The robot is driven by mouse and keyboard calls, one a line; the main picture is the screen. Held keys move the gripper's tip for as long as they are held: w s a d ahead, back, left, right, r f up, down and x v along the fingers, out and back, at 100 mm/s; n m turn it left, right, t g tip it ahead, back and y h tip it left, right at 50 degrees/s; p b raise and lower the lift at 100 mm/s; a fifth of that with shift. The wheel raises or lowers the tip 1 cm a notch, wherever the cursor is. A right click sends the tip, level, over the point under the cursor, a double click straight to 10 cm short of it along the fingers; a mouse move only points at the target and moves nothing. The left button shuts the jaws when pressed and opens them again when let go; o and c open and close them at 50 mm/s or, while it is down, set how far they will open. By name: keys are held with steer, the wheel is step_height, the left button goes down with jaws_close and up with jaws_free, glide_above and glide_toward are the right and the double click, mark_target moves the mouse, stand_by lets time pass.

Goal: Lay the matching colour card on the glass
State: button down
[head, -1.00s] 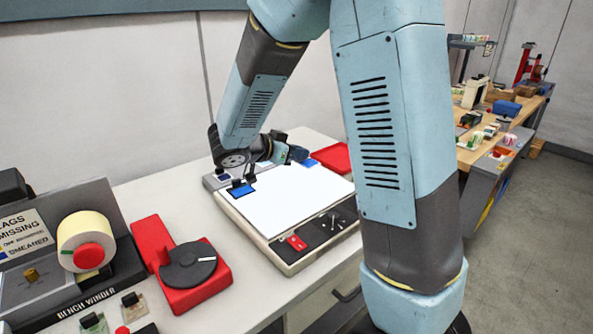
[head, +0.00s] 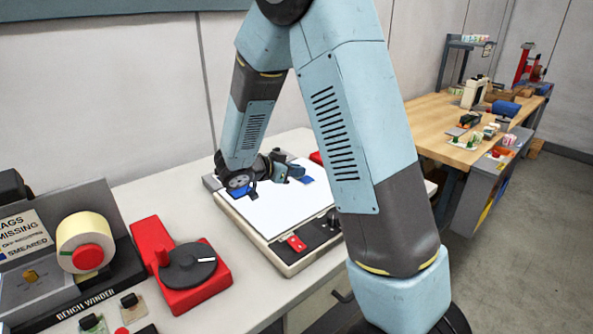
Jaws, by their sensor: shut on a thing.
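The white glass (head: 285,215) is the bright top of a light box on the bench. A blue piece (head: 240,193) lies at its far left corner, partly covered by my wrist. My gripper (head: 296,173) is over the far part of the glass, pointing right. It is shut on a small blue card (head: 307,180), which shows just below the fingertips. I cannot tell whether the card touches the glass. My fingers hide part of the card.
A red tray (head: 316,157) behind the box is mostly hidden by my arm. A red dial device (head: 190,270) and bench winder (head: 85,245) stand left. Small cards with black knobs (head: 130,304) lie at the front left. A wooden bench (head: 425,115) stands behind right.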

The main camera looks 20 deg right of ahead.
steer(key=shift+s+f, duration=0.1)
steer(key=shift+f, duration=0.3)
